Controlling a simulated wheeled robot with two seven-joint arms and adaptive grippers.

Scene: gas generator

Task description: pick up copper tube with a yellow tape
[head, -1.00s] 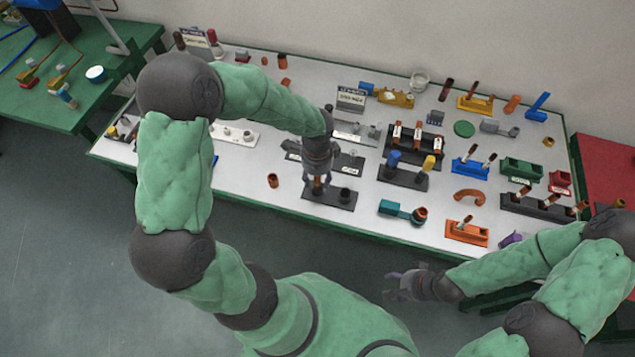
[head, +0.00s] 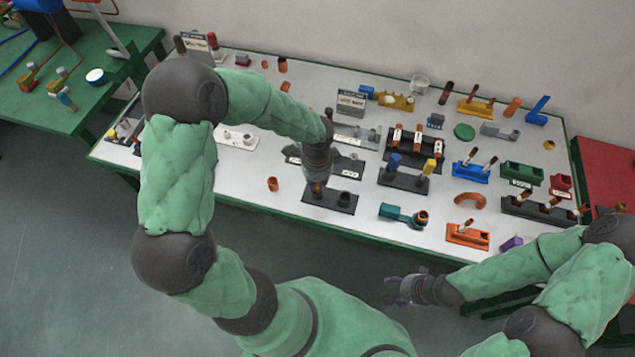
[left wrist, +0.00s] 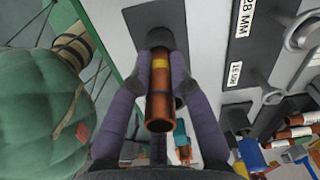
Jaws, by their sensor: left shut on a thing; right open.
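The copper tube with a yellow tape (left wrist: 160,104) stands between the fingers of my left gripper (left wrist: 160,75) in the left wrist view. The yellow band shows near the fingertips. My left gripper (head: 317,184) is shut on the tube, just above the dark base plate (head: 327,202) near the table's front edge. In the head view the tube is mostly hidden by the gripper. I cannot tell whether its lower end still touches the plate. My right gripper (head: 405,289) is open and empty, in front of the table's edge.
The white table (head: 235,185) carries several fixtures. A second dark socket (head: 345,198) is on the same plate. A short copper piece (head: 272,184) stands to the left. A teal fixture (head: 395,212) is to the right, and a black rack with blue and yellow parts (head: 405,180) is behind it.

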